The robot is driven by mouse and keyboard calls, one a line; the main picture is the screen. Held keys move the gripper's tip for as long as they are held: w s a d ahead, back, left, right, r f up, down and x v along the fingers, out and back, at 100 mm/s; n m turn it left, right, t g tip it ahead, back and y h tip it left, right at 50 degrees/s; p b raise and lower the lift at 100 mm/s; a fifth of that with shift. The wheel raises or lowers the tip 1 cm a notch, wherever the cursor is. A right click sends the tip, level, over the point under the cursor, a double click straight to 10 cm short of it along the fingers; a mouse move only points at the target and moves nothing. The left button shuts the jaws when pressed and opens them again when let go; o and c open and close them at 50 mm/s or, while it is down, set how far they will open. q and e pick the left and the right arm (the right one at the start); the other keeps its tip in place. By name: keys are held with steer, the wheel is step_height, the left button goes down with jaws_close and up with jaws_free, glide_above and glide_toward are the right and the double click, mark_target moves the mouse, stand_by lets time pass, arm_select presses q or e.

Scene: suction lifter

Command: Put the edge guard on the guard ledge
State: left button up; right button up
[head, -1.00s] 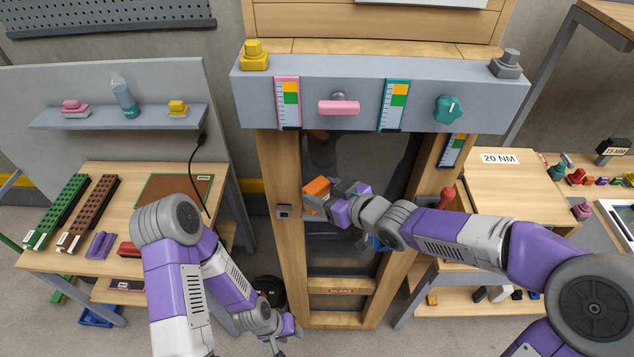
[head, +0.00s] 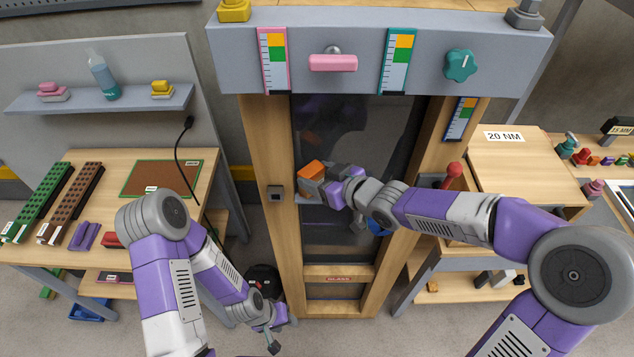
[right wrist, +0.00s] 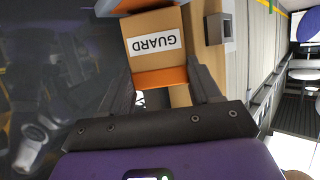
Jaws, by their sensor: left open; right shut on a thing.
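The edge guard (head: 312,168) is a block with an orange top and a tan face, at the left post of the tall wooden frame. In the right wrist view the edge guard (right wrist: 152,42) shows upside down with a "GUARD" label. My right gripper (head: 328,182) is shut on it. A light grey piece, likely the guard ledge (right wrist: 115,5), shows at the top edge of the right wrist view, by the guard's underside. I cannot tell whether they touch. My left gripper (head: 272,335) is open and empty, low in front of the frame's left side.
A dark glass panel (head: 350,135) fills the wooden frame. A grey beam (head: 220,60) with gauges, a pink handle (head: 333,62) and a teal knob (head: 460,65) crosses above. Benches stand on both sides.

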steer(key=shift+w+f, duration=0.2)
steer(key=shift+f, duration=0.1)
steer(key=shift+w, duration=0.2)
steer(key=shift+s, duration=0.15)
steer(key=o, duration=0.7)
steer(key=shift+f, duration=0.2)
steer(key=shift+c, duration=0.2)
steer(key=o, duration=0.5)
steer(key=shift+c, duration=0.2)
arm_select(q)
steer(key=shift+w+f, duration=0.15)
steer(key=shift+f, duration=0.3)
